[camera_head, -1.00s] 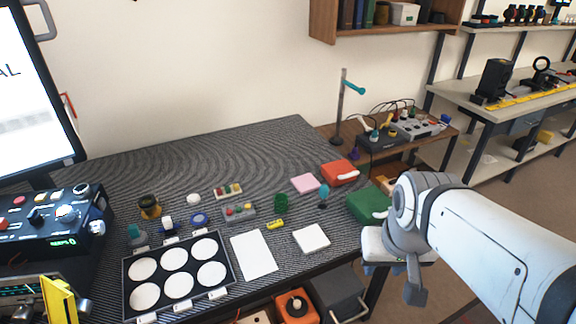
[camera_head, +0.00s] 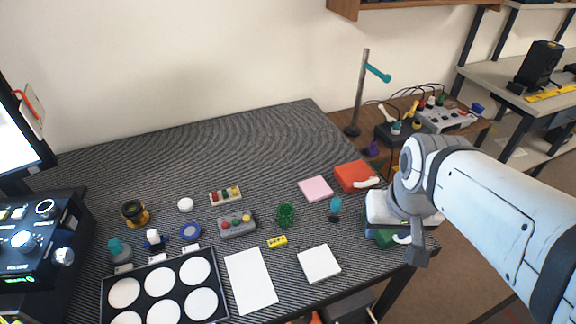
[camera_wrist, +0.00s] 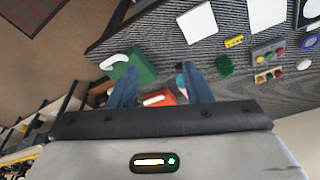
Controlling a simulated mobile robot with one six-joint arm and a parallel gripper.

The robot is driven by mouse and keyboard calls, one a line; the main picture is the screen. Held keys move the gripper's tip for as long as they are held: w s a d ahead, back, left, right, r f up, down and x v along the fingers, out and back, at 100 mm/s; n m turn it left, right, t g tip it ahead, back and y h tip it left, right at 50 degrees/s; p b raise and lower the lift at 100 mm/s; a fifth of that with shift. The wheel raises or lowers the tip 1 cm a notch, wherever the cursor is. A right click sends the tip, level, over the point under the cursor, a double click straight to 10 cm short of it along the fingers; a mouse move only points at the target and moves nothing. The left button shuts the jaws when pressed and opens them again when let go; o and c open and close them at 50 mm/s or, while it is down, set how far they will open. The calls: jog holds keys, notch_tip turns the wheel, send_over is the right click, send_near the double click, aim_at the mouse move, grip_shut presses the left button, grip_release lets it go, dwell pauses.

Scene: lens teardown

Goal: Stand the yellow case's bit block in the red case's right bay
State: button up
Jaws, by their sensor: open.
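A red case (camera_head: 355,177) with a white handle lies shut near the right edge of the dark table; part of it also shows between my fingers in the wrist view (camera_wrist: 160,97). Its bays are not visible. I cannot make out a yellow case or its bit block. A small yellow block (camera_head: 277,242) with dark marks lies mid-table, and it shows in the wrist view (camera_wrist: 234,41). My gripper (camera_wrist: 158,82) is open and empty, above the table's right side. In the head view my arm hides its fingers and part of a green case (camera_head: 383,239).
A grey block with coloured knobs (camera_head: 237,225) and a cream one (camera_head: 225,196) are further left. A stand (camera_head: 358,95) rises behind. The table's back is clear.

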jog(key=o, duration=0.6)
jog(key=w+a+f, duration=0.1)
jog(key=w+a, duration=0.1)
jog(key=w+a+f+n+b, duration=0.1)
jog(key=w+a+f, duration=0.1)
jog(key=w+a+f+n+g+b, duration=0.1)
jog(key=w+a, duration=0.1)
jog(key=shift+w+a+f, duration=0.15)
jog(key=shift+w, duration=0.2)
jog(key=shift+n+g, duration=0.3)
jog(key=shift+n, duration=0.3)
jog(key=w+a+f, duration=0.2)
jog(key=a+f, duration=0.1)
jog(key=w+a+f+b, duration=0.1)
jog(key=w+a, duration=0.1)
jog(key=shift+a+f, duration=0.2)
jog(key=shift+a, duration=0.05)
jog(key=n+g+b, duration=0.1)
jog(key=n+b, duration=0.1)
send_over(277, 239)
jog(key=f, duration=1)
jog(key=shift+a, duration=0.35)
jog(key=shift+w+d+f, duration=0.1)
jog(key=shift+d+f, duration=0.1)
jog(key=shift+f, duration=1.75)
jog(key=shift+d+f, duration=0.15)
jog(key=shift+f, duration=1.75)
